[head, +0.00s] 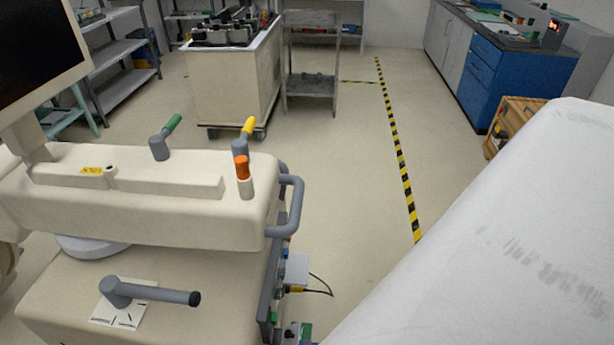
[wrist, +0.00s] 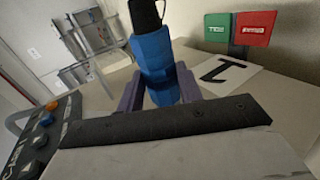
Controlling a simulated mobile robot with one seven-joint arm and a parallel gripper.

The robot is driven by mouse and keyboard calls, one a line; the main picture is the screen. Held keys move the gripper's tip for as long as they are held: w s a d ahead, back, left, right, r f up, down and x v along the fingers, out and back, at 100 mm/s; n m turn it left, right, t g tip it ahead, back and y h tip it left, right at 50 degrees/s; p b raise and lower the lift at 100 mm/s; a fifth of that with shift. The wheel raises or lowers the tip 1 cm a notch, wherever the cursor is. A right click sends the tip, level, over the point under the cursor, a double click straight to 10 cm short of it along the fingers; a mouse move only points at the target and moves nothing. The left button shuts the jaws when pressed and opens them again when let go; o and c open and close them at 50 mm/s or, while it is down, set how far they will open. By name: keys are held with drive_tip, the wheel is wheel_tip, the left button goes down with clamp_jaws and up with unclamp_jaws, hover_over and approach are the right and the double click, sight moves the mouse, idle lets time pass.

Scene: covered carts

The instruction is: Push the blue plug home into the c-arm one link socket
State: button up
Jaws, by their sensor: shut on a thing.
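The blue plug (wrist: 155,62) stands in the middle of the wrist view, with a black boot and cable end (wrist: 145,14) at its top. My gripper (wrist: 159,92) is shut on it, one purple-grey finger on each side. The plug's lower end is hidden behind the gripper body, so I cannot tell whether it touches a socket. The c-arm cart (head: 150,225) is a cream covered unit at the left of the head view. A dark side panel with connectors (head: 268,300) shows on its right side. I cannot make out the link one socket.
A dark panel (wrist: 40,140) with orange and blue parts is at the wrist view's left. Green (wrist: 217,27) and red (wrist: 255,28) plates stand at its upper right. A grey handle (head: 292,205) juts from the cart. Open floor with a striped line (head: 400,160) lies beyond.

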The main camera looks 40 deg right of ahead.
drive_tip(key=shift+w+a+p, duration=0.8)
drive_tip(key=shift+w+a, duration=0.45)
drive_tip(key=shift+w, duration=0.25)
drive_tip(key=o, duration=1.3)
drive_tip(key=s+d+b, duration=0.2)
drive_tip(key=s, duration=0.1)
drive_tip(key=shift+d+f, duration=0.2)
drive_tip(key=shift+s+d+b, duration=0.15)
drive_tip(key=shift+b, duration=0.2)
drive_tip(key=shift+f+b, duration=0.1)
drive_tip(key=shift+b, duration=0.7)
